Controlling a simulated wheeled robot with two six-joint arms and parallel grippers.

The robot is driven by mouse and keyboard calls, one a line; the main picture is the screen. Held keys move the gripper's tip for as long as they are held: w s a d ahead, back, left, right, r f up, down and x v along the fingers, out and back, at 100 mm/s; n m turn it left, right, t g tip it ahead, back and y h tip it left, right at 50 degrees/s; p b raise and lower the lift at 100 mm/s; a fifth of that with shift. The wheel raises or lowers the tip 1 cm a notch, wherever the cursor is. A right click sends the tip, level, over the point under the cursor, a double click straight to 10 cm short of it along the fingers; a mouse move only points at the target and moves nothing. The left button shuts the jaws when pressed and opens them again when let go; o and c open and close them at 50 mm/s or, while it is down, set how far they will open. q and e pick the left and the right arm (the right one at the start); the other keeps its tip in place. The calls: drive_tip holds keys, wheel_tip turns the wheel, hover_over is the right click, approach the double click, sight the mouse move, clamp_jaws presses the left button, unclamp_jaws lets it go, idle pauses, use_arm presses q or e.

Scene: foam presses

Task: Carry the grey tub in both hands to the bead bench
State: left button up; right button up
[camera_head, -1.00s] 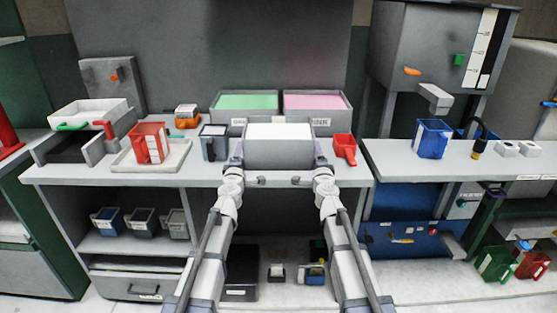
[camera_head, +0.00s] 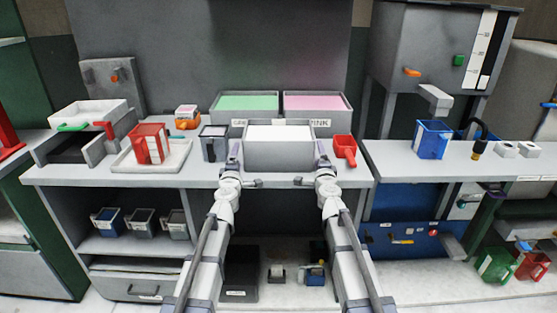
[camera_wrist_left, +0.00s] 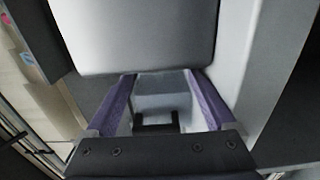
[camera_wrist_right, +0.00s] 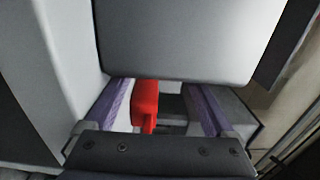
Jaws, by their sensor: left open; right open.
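The grey tub (camera_head: 279,155) stands upright on the middle bench, pale white inside, in front of the green and pink bins. My left gripper (camera_head: 235,150) is at the tub's left side, and my right gripper (camera_head: 321,150) is at its right side. Both grippers are open, and their purple-lined fingers point forward. In the left wrist view a grey container shows between the left fingers (camera_wrist_left: 160,100). In the right wrist view a red scoop (camera_wrist_right: 145,100) shows between the right fingers (camera_wrist_right: 160,105). I cannot tell whether any finger touches the tub.
Behind the tub are a green-filled bin (camera_head: 246,101) and a pink-filled bin (camera_head: 316,101), both labelled. The red scoop (camera_head: 345,150) lies close right, a dark grey container (camera_head: 213,145) close left. A red container (camera_head: 150,145) sits on a pale tray. A blue container (camera_head: 432,139) stands on the right bench.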

drive_tip(key=shift+d, duration=0.1)
use_arm(q)
drive_tip(key=s, duration=0.6)
drive_tip(key=shift+s+d, duration=0.15)
drive_tip(key=shift+s, duration=0.15)
use_arm(e)
drive_tip(key=s, duration=0.8)
